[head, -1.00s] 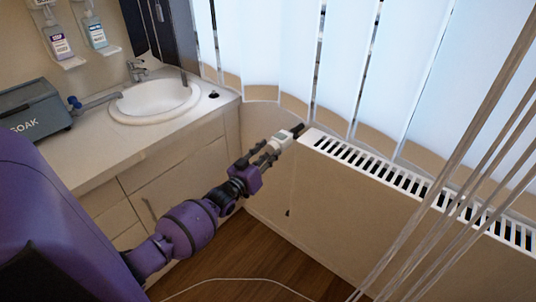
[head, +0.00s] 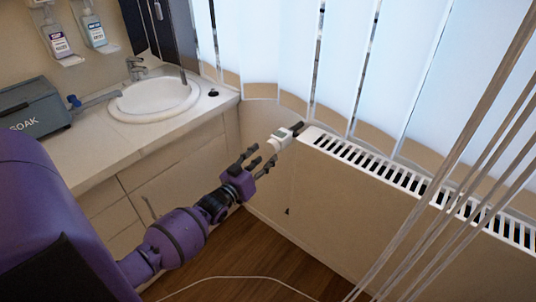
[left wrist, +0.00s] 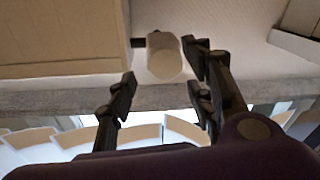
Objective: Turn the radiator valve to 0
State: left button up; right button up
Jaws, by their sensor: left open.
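The radiator valve (head: 281,138) is a white cylindrical knob at the near left end of the radiator (head: 420,215). It also shows in the left wrist view (left wrist: 165,57), a pale cylinder ahead of and between the fingers. My left gripper (head: 262,160) is open, its fingers just short of the knob. In the left wrist view the left gripper (left wrist: 160,80) has its fingers spread, with the knob apart from the left finger and close to the right one. I cannot tell whether they touch. No scale marks are readable on the knob. My right gripper is not in view.
A counter with a white sink (head: 155,98) and a dark grey box (head: 32,115) stands at the left. Vertical blinds (head: 285,50) hang behind the radiator. Clear cords (head: 455,150) cross the right side. A white cable (head: 235,279) lies on the wooden floor.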

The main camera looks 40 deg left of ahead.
pick_arm(q)
jog(key=s, duration=0.8)
jog(key=shift+s+f, duration=0.25)
jog(key=shift+s, duration=0.1)
jog(key=shift+d, duration=0.1)
